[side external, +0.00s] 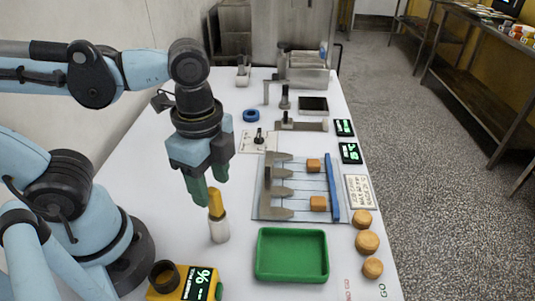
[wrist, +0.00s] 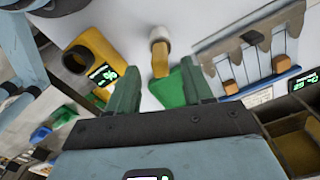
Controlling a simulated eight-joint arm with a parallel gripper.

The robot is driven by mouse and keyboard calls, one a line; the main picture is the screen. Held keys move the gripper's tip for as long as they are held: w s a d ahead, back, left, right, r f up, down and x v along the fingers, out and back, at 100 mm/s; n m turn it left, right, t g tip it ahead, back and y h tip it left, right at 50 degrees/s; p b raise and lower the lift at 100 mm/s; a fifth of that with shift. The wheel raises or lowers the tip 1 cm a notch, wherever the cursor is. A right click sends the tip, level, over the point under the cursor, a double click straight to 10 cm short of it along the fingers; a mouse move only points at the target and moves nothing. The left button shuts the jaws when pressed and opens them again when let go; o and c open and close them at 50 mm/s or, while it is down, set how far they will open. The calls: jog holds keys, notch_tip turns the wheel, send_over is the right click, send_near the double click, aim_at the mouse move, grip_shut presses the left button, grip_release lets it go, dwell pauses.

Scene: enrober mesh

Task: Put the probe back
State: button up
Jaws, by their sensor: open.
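The probe, as far as I can tell, is the upright piece with a yellow handle (side external: 216,204) and a white lower part (side external: 219,231), standing on the white table left of the green tray. In the wrist view its yellow handle (wrist: 160,60) shows ahead of and between my fingers. My gripper (side external: 207,184) has green fingers, is open and empty, and hangs just above the handle. It also shows in the wrist view (wrist: 162,85). A yellow meter (side external: 184,284) with a green % display and a black ring socket (side external: 164,275) sits at the near left edge.
The green tray (side external: 260,272) lies right of the probe. Behind it is a rack (side external: 262,212) with grey prongs, wires and orange-brown blocks. Several round brown pieces (side external: 367,242) lie along the right edge. A blue ring (side external: 251,115) and small fixtures stand farther back.

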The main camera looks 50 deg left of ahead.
notch_tip(320, 180, up, 6)
jog(key=shift+r, duration=0.1)
jog(key=shift+w+a, duration=0.1)
jog(key=w+a+f+n+t, duration=0.5)
jog(key=w+a+n+t, duration=0.2)
jog(key=n, duration=0.6)
jog(key=w+a, duration=0.1)
jog(key=w, duration=0.1)
jog(key=shift+w+a+n, duration=0.2)
jog(key=shift+w+n, duration=0.1)
jog(key=shift+w, duration=0.05)
